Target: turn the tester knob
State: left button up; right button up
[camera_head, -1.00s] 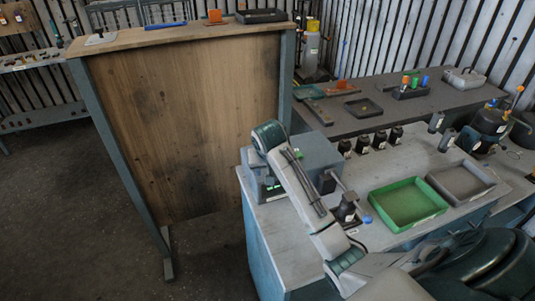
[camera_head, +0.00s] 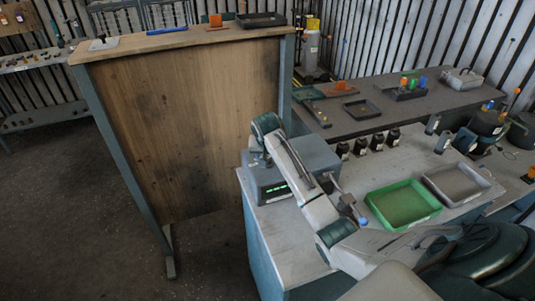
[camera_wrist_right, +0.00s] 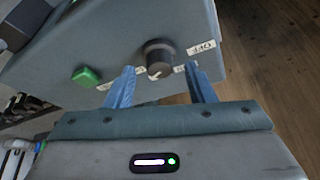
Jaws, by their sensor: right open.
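The tester is a grey-blue box (camera_head: 312,160) with a green-lit display, standing at the left end of the near bench. Its dark round knob (camera_wrist_right: 158,54) shows in the right wrist view, on the panel beside small white labels. A green square button (camera_wrist_right: 87,76) is left of the knob. My right gripper (camera_wrist_right: 160,70) is open, with one blue finger on each side below the knob. I cannot tell whether the fingers touch it. In the head view my right gripper (camera_head: 258,158) is small, at the tester's left front side. My left gripper is not in view.
A green tray (camera_head: 432,214) and a grey tray (camera_head: 482,195) lie right of my arm. Several dark bottles (camera_head: 377,142) stand behind. A rod with a blue tip (camera_head: 362,221) shows by my arm. A tall wooden panel (camera_head: 190,130) stands left of the tester.

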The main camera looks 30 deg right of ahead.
jog(key=shift+w+d+f, duration=0.1)
jog(key=shift+w+f, duration=0.05)
jog(key=shift+f, duration=0.35)
jog(key=shift+c, duration=0.2)
jog(key=c, duration=0.9)
